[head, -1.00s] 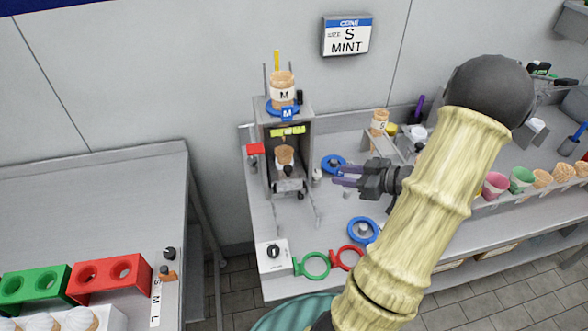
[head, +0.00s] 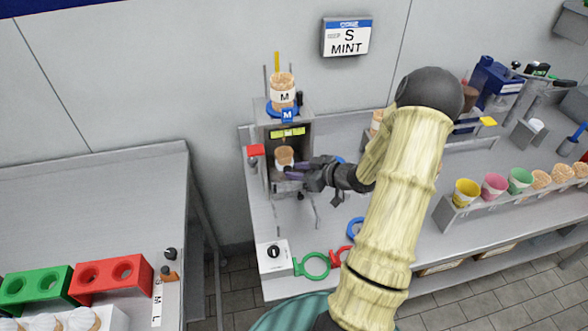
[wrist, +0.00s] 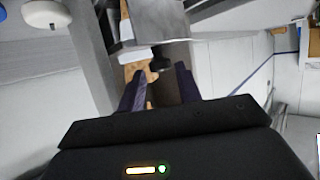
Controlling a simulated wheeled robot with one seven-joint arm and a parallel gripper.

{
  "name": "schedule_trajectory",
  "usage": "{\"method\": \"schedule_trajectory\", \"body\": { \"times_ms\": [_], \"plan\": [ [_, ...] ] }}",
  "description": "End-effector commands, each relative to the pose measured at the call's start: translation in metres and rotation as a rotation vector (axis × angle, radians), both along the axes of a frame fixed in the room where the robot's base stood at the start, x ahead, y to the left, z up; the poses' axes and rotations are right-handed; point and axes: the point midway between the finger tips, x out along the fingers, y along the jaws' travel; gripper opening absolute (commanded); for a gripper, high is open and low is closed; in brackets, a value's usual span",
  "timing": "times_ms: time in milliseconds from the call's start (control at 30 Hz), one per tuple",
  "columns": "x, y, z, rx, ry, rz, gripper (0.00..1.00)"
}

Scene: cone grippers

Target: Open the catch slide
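The dispenser (head: 306,150) stands on the counter with an M cup (head: 283,97) on top and a tan cup (head: 284,157) inside its open front. A dark knob (wrist: 160,60) at the low front of the dispenser shows in the wrist view; it appears to belong to the catch slide, whose plate I cannot make out clearly. My gripper (head: 294,170) is at the right of the dispenser's opening, purple fingers pointing left. In the wrist view my gripper (wrist: 158,82) is open, with the knob just beyond and between the fingertips. Contact is not visible.
A dial box (head: 273,257) and a green ring (head: 316,264) lie at the counter's front. A blue ring (head: 356,228) is partly hidden by my arm. A cone rack (head: 510,190) stands right.

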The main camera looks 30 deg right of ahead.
Motion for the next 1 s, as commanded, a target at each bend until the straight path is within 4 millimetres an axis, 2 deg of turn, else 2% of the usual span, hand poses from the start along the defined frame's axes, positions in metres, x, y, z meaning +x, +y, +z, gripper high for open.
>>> {"method": "schedule_trajectory", "body": {
  "times_ms": [133,433,467,600,633,1000],
  "plan": [
    [0.0109,0.0066,-0.0051,0.0,0.0,0.001,0.34],
    [0.013,0.0075,-0.0062,-0.001,0.0,0.0,0.34],
    [0.013,0.0075,-0.0062,-0.001,0.0,0.0,0.3],
    [0.0129,0.0075,-0.0061,0.0,0.0,0.0,0.03],
    [0.0129,0.0076,-0.0061,0.0,0.0,0.0,0.0],
    [0.0127,0.0113,-0.0064,0.0,0.001,0.002,0.0]
  ]
}}
